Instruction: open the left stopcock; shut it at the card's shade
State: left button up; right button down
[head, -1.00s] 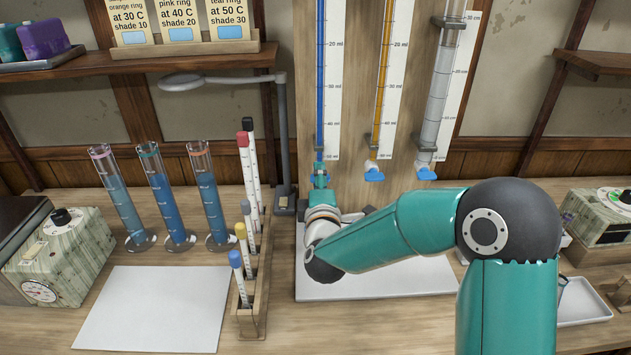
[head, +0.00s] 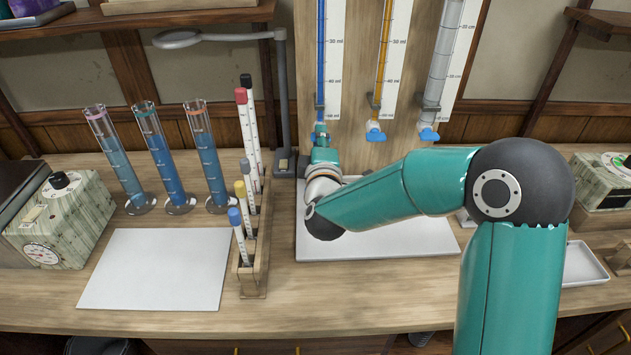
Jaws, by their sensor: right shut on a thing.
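The left burette (head: 320,62), filled with blue liquid, hangs on the wooden board. Its stopcock is mostly hidden by my right gripper (head: 320,131), which is shut on it at the tube's lower end. The tap's angle cannot be told. The space under this tap is hidden by my right arm. Three cylinders with blue liquid stand at left: pink-ringed (head: 117,165), teal-ringed (head: 166,165) and orange-ringed (head: 208,160). The shade cards are out of view. My left gripper is not in view.
An amber burette (head: 384,60) and a clear tube (head: 437,65) hang to the right, with blue taps. A thermometer rack (head: 252,275), a lamp (head: 283,110) and a dial box (head: 60,225) stand left. A white mat (head: 155,270) lies bare; a white tray (head: 400,240) lies under my arm.

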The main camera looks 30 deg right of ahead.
jog(key=m+b, duration=0.2)
jog(key=m, duration=0.1)
jog(key=shift+f, duration=0.4)
jog(key=shift+r+m+b, duration=0.15)
jog(key=shift+m+b, duration=0.35)
jog(key=shift+m, duration=0.5)
dwell(6.3)
